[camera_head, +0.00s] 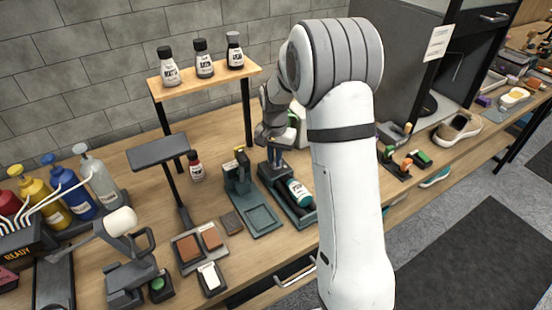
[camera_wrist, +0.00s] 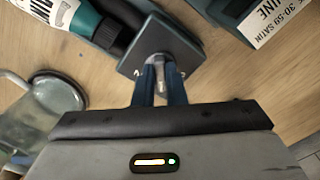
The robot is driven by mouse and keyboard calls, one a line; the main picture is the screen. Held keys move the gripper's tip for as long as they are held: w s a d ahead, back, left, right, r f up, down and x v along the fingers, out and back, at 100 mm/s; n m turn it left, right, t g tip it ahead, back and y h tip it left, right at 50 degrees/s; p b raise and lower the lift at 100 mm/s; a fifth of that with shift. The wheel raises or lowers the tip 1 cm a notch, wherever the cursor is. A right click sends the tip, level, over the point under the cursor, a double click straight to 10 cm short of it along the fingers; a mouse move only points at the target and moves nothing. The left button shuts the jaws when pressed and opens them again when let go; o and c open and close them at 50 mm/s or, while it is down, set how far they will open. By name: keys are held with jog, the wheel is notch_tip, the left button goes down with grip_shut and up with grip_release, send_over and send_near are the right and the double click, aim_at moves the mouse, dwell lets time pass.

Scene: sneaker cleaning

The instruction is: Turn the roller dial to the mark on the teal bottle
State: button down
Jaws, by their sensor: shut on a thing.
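The teal bottle (camera_head: 299,191) with a white label lies on its side in a dark roller cradle (camera_head: 304,219) on the bench. In the wrist view, its teal body and black cap (camera_wrist: 104,33) show at the upper left. My gripper (camera_wrist: 163,75) points at a dark square block (camera_wrist: 158,42) beside the bottle's cap end. Its two blue fingers are shut on the small grey roller dial (camera_wrist: 169,76) at that block, and they hide most of it. In the head view, my gripper (camera_head: 274,150) is over the cradle's far end. I cannot make out the dial's mark.
A dark green stand (camera_head: 265,221) is left of the cradle. A raised shelf (camera_head: 205,79) with several small bottles stands behind. A clear glass vessel (camera_wrist: 50,100) is at the left in the wrist view, and a white label card (camera_wrist: 268,20) at the upper right.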

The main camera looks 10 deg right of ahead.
jog(key=shift+m, duration=1)
jog(key=c, duration=1.5)
grip_release()
notch_tip(320, 180, up, 8)
jog(key=shift+f+b, duration=0.1)
jog(key=shift+b, duration=0.35)
